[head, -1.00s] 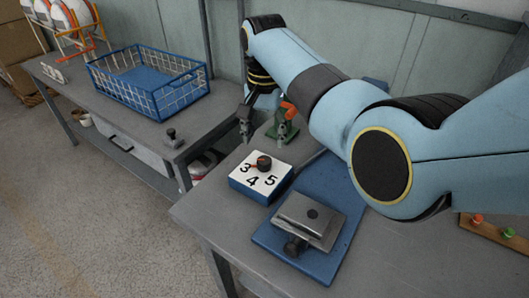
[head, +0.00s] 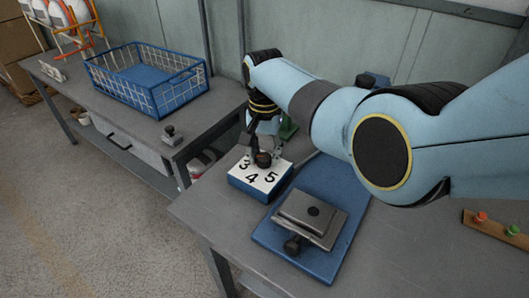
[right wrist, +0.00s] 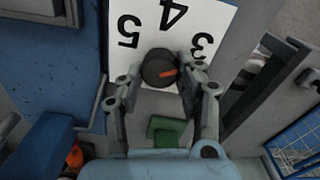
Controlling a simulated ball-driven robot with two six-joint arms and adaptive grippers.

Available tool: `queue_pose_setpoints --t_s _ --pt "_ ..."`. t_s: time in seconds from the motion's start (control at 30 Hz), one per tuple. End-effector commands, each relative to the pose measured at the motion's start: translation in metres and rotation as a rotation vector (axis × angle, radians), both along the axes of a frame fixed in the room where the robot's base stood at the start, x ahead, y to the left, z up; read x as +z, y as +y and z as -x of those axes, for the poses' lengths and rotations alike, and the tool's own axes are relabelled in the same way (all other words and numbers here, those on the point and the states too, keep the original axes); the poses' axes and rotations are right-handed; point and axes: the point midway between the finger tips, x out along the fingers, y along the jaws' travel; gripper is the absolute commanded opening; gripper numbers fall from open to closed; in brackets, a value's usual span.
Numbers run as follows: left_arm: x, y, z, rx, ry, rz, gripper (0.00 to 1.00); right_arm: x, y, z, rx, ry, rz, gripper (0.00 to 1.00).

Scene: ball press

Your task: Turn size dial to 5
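The size dial is a black round knob (head: 263,160) on a white-topped blue box (head: 250,188) marked 3, 4 and 5. In the right wrist view the knob (right wrist: 158,68) has an orange pointer turned towards the 3. My right gripper (head: 263,148) is down at the dial. In the right wrist view its fingers (right wrist: 161,70) stand apart, one on each side of the knob, with a narrow gap at the tips; firm contact cannot be made out. My left gripper is not in view.
A blue press base (head: 338,235) with a grey metal plate (head: 311,214) stands just right of the dial box. A board with red and green buttons (head: 497,226) lies at the far right. A blue wire basket (head: 150,80) stands on the other table.

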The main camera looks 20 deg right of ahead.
Motion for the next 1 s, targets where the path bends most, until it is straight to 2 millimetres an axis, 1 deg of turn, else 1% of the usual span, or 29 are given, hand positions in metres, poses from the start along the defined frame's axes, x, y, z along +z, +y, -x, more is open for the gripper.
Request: queue_pose_setpoints --t_s 0.03,0.17,0.2,0.37,0.57,0.77,1.0 --pt "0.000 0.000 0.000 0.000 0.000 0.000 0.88 0.000 0.000 0.000 0.000 0.000 0.000 0.22" --pt "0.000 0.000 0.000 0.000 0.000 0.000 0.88 0.000 0.000 0.000 0.000 0.000 0.000 0.05" --pt "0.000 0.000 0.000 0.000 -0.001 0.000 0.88 0.000 0.000 0.000 0.000 0.000 0.000 0.03" --pt "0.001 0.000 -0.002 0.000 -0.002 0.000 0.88 0.000 0.000 0.000 0.009 0.000 0.000 0.03" --pt "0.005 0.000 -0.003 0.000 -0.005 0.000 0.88 0.001 0.000 0.000 0.073 0.001 0.000 0.03" --pt "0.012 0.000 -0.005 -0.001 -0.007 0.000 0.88 0.001 0.001 0.000 0.208 0.001 0.000 0.03" --pt "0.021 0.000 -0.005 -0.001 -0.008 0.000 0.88 0.001 0.002 0.000 0.431 0.001 0.000 0.03"
